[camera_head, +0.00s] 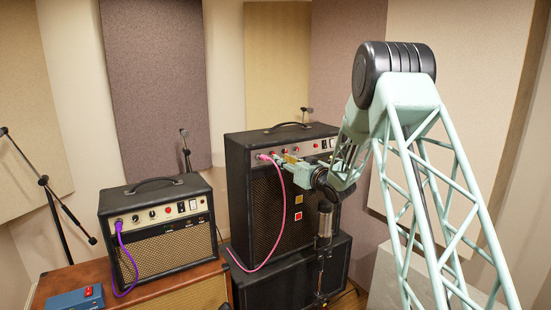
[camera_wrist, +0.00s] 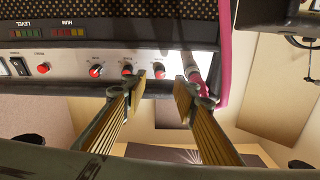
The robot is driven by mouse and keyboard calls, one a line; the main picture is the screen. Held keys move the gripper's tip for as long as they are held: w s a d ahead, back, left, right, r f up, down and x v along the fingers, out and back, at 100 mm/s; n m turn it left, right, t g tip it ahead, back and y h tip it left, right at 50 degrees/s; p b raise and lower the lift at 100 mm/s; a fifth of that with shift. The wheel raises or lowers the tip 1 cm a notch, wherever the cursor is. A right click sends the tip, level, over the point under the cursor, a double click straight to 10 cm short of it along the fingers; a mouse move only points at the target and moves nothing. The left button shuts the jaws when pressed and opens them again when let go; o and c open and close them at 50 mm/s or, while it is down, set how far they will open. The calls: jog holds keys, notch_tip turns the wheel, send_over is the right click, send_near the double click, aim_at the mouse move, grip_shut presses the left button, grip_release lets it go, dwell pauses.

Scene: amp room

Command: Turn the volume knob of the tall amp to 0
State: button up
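The tall amp (camera_head: 240,180) stands in the middle of the head view, black, with a pale control panel and a pink cable (camera_head: 284,215) plugged in at its panel's left end. My gripper (camera_head: 283,157) is at that panel, near the plug. The wrist view shows the panel upside down, with several red knobs (camera_wrist: 96,71) in a row. My gripper (camera_wrist: 162,85) is open there, its fingers on either side of a red knob (camera_wrist: 159,72) beside the pink plug (camera_wrist: 190,70). I cannot tell whether the fingertips touch it. The knob labels near the fingers are unreadable.
A smaller amp (camera_head: 160,256) with a purple cable stands at left on a brown cabinet (camera_head: 195,292). A microphone (camera_head: 325,222) stands in front of the tall amp. A blue pedal (camera_head: 75,301) lies at lower left. Microphone stands (camera_head: 64,212) are at left and behind.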

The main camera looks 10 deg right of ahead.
aim_at(273, 154)
jog(key=shift+b+x, duration=0.3)
jog(key=shift+x, duration=2.8)
jog(key=shift+c, duration=0.6)
jog(key=c, duration=0.8)
